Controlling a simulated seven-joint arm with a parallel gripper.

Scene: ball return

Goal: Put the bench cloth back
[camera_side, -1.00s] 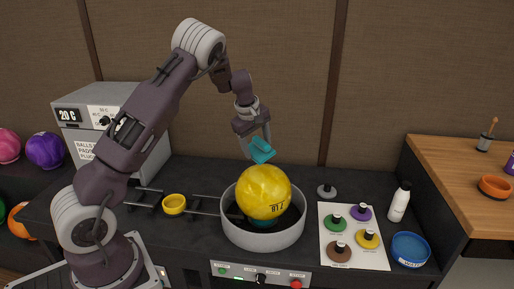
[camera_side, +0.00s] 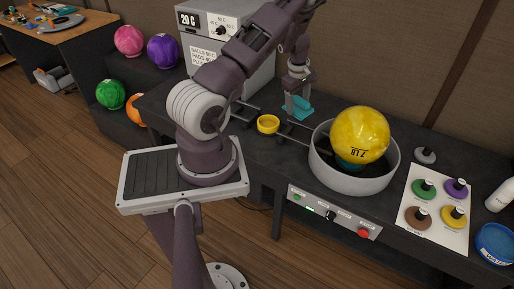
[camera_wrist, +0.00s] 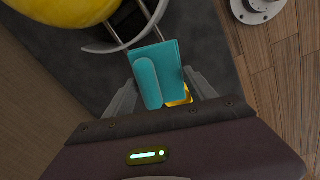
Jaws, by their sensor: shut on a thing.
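The bench cloth (camera_side: 299,107) is a folded teal piece, held at the tips of my gripper (camera_side: 297,97). It is over the dark bench, left of the grey round bowl (camera_side: 352,183) and behind the small yellow ring (camera_side: 268,124). I cannot tell whether it touches the bench. In the wrist view the cloth (camera_wrist: 165,66) sits between the fingers of my gripper (camera_wrist: 160,90), with a thick rounded fold along one side. The ring shows partly behind it (camera_wrist: 182,98).
A yellow ball (camera_side: 360,134) rests in the bowl. Dark rails (camera_side: 293,130) run between ring and bowl. A grey cabinet (camera_side: 203,54) stands behind my arm. A white card (camera_side: 437,212) with coloured knobbed discs, a bottle (camera_side: 500,195) and a blue tub (camera_side: 495,243) are at right.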

